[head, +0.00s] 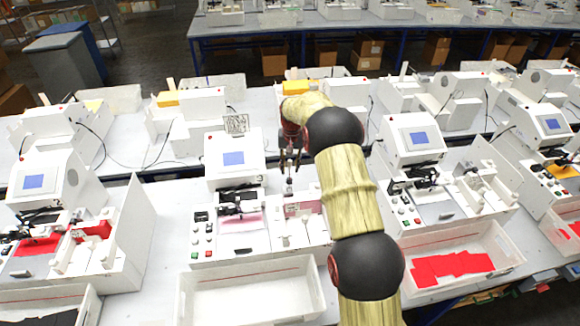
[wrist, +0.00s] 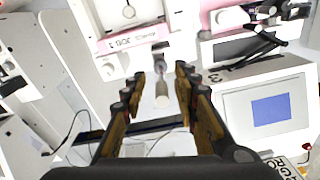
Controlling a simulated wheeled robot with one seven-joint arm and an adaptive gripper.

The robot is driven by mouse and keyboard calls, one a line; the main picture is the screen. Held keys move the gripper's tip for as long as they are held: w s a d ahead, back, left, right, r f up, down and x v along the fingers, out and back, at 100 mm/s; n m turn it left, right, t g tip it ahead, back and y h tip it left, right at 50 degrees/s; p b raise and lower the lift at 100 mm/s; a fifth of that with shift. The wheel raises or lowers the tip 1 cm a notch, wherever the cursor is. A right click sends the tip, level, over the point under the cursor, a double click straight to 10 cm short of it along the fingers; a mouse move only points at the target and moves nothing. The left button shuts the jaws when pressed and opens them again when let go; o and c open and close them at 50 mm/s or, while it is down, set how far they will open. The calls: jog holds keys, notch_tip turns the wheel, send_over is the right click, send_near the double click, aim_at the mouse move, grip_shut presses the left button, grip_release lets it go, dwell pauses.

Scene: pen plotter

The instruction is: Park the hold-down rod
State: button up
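My gripper (head: 290,160) is above the back right of the plotter labelled 3 (head: 232,160), pointing down. In the wrist view my gripper (wrist: 161,72) is open, with clear gaps inside both fingers. A slim rod with a pale cylindrical end (wrist: 162,95), apparently the hold-down rod, shows between the fingers in that view. Neither finger appears to touch it. In the head view a small pale upright piece (head: 288,186), probably the same rod, is just below the fingertips. The rod's lower mounting is small and partly hidden. A pink-topped block (wrist: 132,38) lies beyond the rod in the wrist view.
An empty white bin (head: 250,303) stands in front of this plotter. Similar plotters stand on both sides, and a bin with red sheets (head: 452,268) is at the right. A white upright panel (head: 130,222) is at the left. Cables lie on the table behind.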

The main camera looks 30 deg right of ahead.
jog(key=shift+r, duration=0.1)
notch_tip(320, 180, up, 12)
jog(key=shift+s, duration=0.35)
dwell(0.5)
jog(key=s+a+f+n+b, duration=0.15)
jog(key=s+a+b, duration=0.25)
jog(key=s, duration=0.5)
jog(key=s+a+f+n+b, duration=0.15)
jog(key=s+a+b, duration=0.25)
jog(key=s, duration=0.5)
jog(key=s+a+f+b, duration=0.3)
jog(key=s+a+b, duration=0.15)
jog(key=s, duration=0.55)
jog(key=s+a+f+n+t+b, duration=0.1)
jog(key=s+a+f+t+b, duration=0.1)
jog(key=s+f+b, duration=0.3)
jog(key=s+a+f+n+t+b, duration=0.1)
jog(key=s+a+f+t+b, duration=0.2)
jog(key=s+b, duration=0.9)
jog(key=shift+a+f+b, duration=0.45)
jog(key=shift+a+f, duration=0.25)
jog(key=shift+f, duration=0.25)
